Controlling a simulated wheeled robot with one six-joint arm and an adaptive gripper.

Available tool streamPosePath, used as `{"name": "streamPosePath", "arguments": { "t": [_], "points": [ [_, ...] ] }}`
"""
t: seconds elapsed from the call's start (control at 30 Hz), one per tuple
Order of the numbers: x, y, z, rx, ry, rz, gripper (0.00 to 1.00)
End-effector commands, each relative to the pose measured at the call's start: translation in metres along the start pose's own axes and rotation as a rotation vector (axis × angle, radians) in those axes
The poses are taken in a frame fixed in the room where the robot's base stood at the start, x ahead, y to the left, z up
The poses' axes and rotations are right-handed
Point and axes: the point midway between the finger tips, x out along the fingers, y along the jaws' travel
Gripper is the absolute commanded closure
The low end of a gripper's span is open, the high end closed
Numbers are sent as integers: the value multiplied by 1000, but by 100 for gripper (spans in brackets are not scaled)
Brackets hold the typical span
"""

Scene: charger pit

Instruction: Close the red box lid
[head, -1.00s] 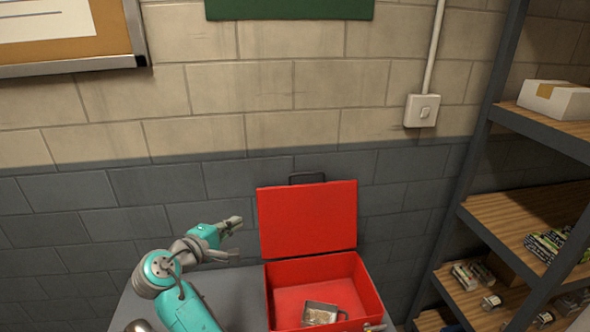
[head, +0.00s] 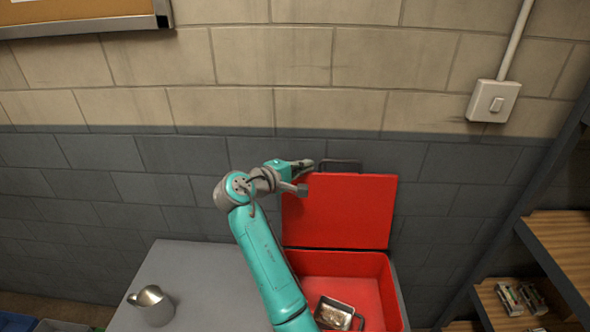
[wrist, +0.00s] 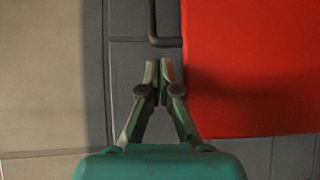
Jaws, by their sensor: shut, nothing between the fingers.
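The red box (head: 370,275) stands open on the grey table. Its red lid (head: 345,212) is raised upright at the back, near the wall, with a dark handle (head: 341,165) on its top edge. My gripper (head: 306,176) is at the lid's upper left corner in the head view. In the wrist view my gripper (wrist: 158,66) is shut and empty, just beside the lid (wrist: 250,70) edge and close to the handle (wrist: 160,38). I cannot tell whether it touches the lid. A small metal tin (head: 336,313) lies inside the box.
A metal jug (head: 152,305) stands on the left of the grey table (head: 195,268), where the surface is otherwise clear. A shelf unit (head: 560,245) with small packages stands at the right. The block wall is close behind the lid.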

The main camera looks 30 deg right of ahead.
Motion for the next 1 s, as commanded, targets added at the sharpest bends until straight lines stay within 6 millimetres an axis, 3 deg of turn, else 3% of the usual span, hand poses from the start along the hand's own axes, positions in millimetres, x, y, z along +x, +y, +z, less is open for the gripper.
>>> {"name": "streamPosePath", "arguments": {
  "t": [0.1, 0.33, 0.77, 1.0],
  "points": [
    [17, 0, 0, -1, -2, -1, 100],
    [31, 0, 0, -1, 0, -1, 100],
    [31, 0, 1, 3, 1, 4, 100],
    [19, -1, 14, 45, 2, 55, 100]
  ]
}}
